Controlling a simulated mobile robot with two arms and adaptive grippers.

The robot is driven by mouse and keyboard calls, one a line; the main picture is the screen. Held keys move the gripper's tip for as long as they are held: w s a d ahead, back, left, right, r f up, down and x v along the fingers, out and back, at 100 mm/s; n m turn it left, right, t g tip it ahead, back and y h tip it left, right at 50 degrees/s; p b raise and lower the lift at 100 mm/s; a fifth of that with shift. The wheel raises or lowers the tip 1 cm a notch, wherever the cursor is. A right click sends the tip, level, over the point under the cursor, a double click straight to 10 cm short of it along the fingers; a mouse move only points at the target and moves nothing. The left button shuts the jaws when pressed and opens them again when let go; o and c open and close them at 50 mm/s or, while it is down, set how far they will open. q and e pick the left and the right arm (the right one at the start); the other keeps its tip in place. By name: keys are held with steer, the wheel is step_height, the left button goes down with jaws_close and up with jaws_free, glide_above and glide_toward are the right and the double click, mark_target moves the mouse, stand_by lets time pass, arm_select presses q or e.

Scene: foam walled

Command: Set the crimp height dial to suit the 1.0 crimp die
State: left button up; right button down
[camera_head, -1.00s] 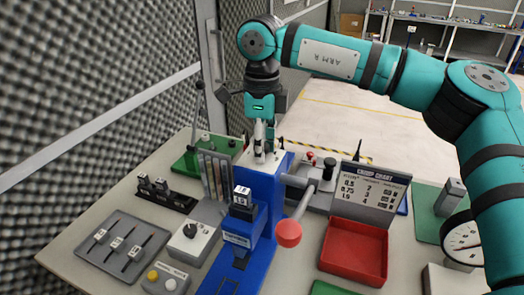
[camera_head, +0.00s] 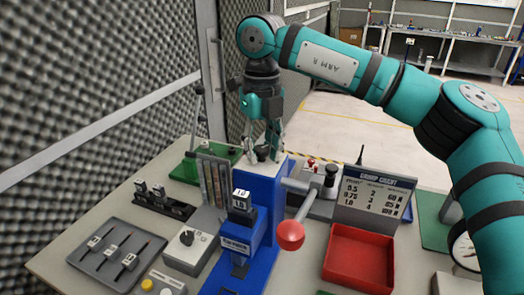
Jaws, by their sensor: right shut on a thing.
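The blue crimp press (camera_head: 262,205) stands mid-table. A dark round knob, which looks like the crimp height dial (camera_head: 262,154), sits on its pale top. My right gripper (camera_head: 262,146) points straight down with its fingers on either side of this knob, shut on it. The dial's marks are too small to read. A dark block with a white label (camera_head: 241,196), which looks like the crimp die, sits at the front of the press; its label seems to read 1.0. The crimp chart (camera_head: 376,198) stands to the right; its 1.0 row appears to show 4. My left gripper is out of view.
The press lever with a red ball (camera_head: 290,235) sticks out toward the front right. A red bin (camera_head: 358,256) lies right of it. A grey tray with several labelled pieces (camera_head: 116,250) and a grey box with a black knob (camera_head: 191,245) are on the left.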

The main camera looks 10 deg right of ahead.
mark_target(262, 148)
steer(key=shift+r+m, duration=0.15)
steer(key=shift+m, duration=0.35)
steer(key=c, duration=0.9)
jaws_free()
steer(key=shift+c, duration=0.2)
step_height(262, 148, up, 12)
